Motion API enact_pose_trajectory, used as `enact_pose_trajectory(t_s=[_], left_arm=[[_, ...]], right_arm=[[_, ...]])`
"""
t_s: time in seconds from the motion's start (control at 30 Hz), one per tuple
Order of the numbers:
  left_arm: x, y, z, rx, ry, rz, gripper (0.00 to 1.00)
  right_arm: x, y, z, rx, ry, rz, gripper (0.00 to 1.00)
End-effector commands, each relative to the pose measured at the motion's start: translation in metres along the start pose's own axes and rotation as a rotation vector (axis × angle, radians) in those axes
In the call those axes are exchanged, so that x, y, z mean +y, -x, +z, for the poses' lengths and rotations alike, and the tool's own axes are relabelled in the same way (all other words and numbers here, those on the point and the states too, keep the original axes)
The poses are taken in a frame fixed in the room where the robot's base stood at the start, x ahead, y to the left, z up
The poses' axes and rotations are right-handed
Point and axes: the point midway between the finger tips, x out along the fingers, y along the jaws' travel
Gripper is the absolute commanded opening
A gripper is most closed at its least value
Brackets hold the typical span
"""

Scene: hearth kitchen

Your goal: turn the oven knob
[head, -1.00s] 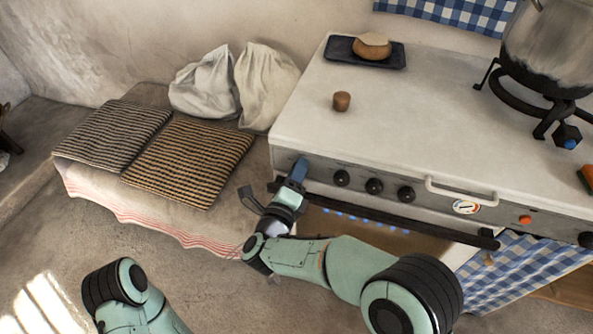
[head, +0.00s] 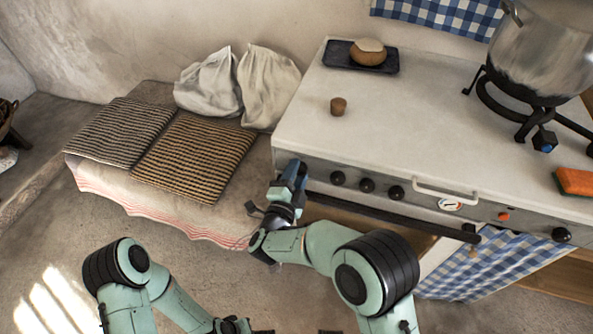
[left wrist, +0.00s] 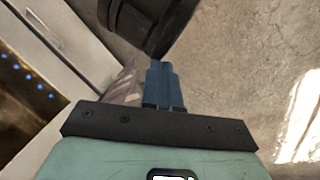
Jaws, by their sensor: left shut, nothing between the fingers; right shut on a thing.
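The oven front panel (head: 318,175) runs along the stove's near edge. Three black knobs show on it: a left one (head: 338,178), a middle one (head: 367,186) and a right one (head: 396,192). My right gripper (head: 294,170) is at the panel's left end, left of these knobs, with its blue fingers shut on an oven knob that they hide. The knob's angle cannot be seen. My left gripper (left wrist: 164,76) is shut and empty in the left wrist view, pointing past a dark part over the floor. In the head view my left arm is low at the left.
A dark rail (head: 390,216) and a pale handle (head: 445,194) run along the stove front. On the stove stand a small brown cup (head: 338,106), a dark tray (head: 335,54) with a loaf-like object, and a big pot (head: 540,60). A bench with striped mats (head: 195,158) is left.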

Motion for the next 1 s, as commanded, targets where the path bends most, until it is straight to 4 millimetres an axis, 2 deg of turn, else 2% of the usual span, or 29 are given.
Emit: enact_pose_trajectory(t_s=[0.3,0.83,0.87,0.9,0.93,1.0], left_arm=[[0.003,0.010,0.014,-0.040,-0.003,0.002,0.00],[0.004,0.011,0.016,-0.047,-0.003,0.002,0.00],[0.004,0.011,0.016,-0.047,-0.003,0.002,0.00],[0.004,0.011,0.016,-0.047,-0.003,0.002,0.00],[0.004,0.011,0.016,-0.047,-0.003,0.002,0.00],[0.004,0.011,0.016,-0.047,-0.003,0.002,0.00]], right_arm=[[0.000,0.000,0.000,0.001,0.117,0.001,0.11],[0.001,0.000,0.000,0.000,0.138,0.001,0.11],[0.001,0.000,0.000,0.000,0.138,0.001,0.48],[0.001,0.000,0.000,0.000,0.138,0.001,0.61],[0.001,0.000,0.000,0.000,0.138,0.001,0.67],[0.001,0.000,0.000,0.000,0.137,0.001,0.67]])
